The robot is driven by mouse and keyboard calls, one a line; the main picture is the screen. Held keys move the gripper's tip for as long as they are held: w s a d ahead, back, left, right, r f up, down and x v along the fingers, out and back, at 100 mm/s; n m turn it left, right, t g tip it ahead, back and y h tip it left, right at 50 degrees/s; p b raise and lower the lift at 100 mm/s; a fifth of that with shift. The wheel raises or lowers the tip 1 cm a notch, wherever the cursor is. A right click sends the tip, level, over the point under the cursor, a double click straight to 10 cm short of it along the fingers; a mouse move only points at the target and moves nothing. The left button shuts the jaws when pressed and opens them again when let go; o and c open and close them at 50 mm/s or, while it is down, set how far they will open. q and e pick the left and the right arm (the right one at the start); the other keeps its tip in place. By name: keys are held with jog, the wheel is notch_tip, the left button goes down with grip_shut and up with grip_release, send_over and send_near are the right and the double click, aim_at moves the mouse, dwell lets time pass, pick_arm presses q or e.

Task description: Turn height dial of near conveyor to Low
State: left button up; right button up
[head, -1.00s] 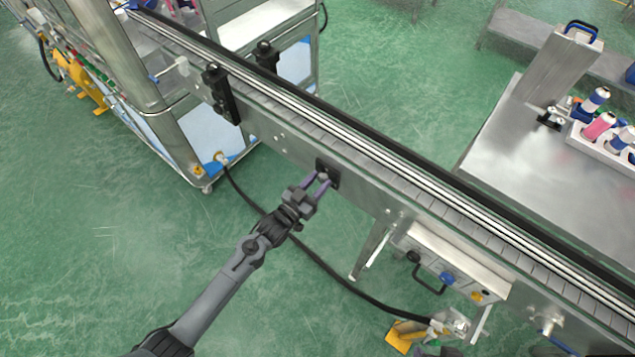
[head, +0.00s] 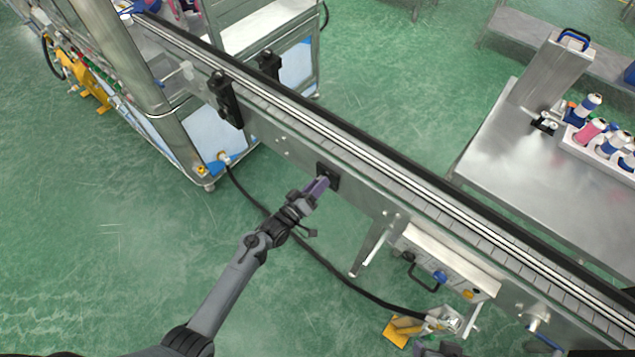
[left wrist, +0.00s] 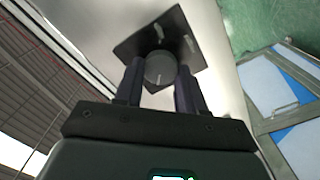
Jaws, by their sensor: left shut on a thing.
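The near conveyor (head: 375,180) runs diagonally across the head view. The height dial is a round dark knob (left wrist: 160,68) on a black square plate (left wrist: 185,35), with a pale pointer line on its face. The plate (head: 333,172) is on the conveyor's near side panel in the head view. My left gripper (head: 322,184) is at the plate. In the left wrist view its two fingers (left wrist: 158,85) are shut on the dial from both sides. Pale marks show on the plate, but I cannot read them. Only a dark piece at the bottom edge of the head view may be my right arm.
A control box (head: 445,262) with a black handle hangs under the conveyor to the right. A black cable (head: 300,245) runs over the green floor below.

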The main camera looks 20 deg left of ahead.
pick_arm(q)
jog(key=shift+f+n+p, duration=0.15)
jog(key=shift+n+p, duration=2.1)
jog(key=shift+n, duration=4.85)
jog(key=o, duration=1.1)
jog(key=shift+c, duration=0.2)
